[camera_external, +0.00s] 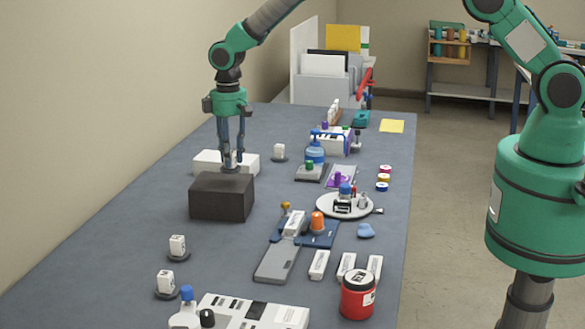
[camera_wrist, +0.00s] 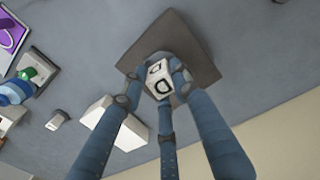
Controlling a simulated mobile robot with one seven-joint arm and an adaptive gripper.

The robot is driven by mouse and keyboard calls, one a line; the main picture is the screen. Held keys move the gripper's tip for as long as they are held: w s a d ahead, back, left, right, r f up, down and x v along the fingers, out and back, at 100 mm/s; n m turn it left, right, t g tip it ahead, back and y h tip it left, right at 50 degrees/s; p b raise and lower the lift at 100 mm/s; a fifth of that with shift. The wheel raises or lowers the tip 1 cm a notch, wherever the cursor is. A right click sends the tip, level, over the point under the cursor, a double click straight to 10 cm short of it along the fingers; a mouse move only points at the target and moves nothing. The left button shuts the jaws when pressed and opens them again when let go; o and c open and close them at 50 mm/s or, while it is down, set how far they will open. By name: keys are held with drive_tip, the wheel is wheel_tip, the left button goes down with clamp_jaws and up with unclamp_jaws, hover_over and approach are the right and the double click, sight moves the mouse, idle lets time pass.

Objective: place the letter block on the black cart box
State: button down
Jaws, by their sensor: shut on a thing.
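The black cart box (camera_external: 222,199) stands on the grey table, left of the middle in the external view; its dark top shows in the wrist view (camera_wrist: 137,47). My gripper (camera_external: 234,160) points down over the box top. Its fingers are closed around the white letter block (camera_wrist: 159,77), which has dark letters on its faces. In the external view the block is mostly hidden by the fingers. It is at or just above the box top; I cannot tell whether it touches.
A white box (camera_external: 209,162) stands close behind the black box. Letter blocks on dark round bases stand nearby, one at the front left (camera_external: 177,247) and one behind (camera_external: 279,152). A round white tray (camera_external: 330,208) and a grey slider (camera_external: 276,263) lie to the right.

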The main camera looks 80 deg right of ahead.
drive_tip(key=shift+f, duration=1.7)
drive_tip(key=shift+f, duration=0.15)
drive_tip(key=c, duration=1.4)
unclamp_jaws()
wheel_tip(320, 180, up, 12)
drive_tip(key=shift+r, duration=0.15)
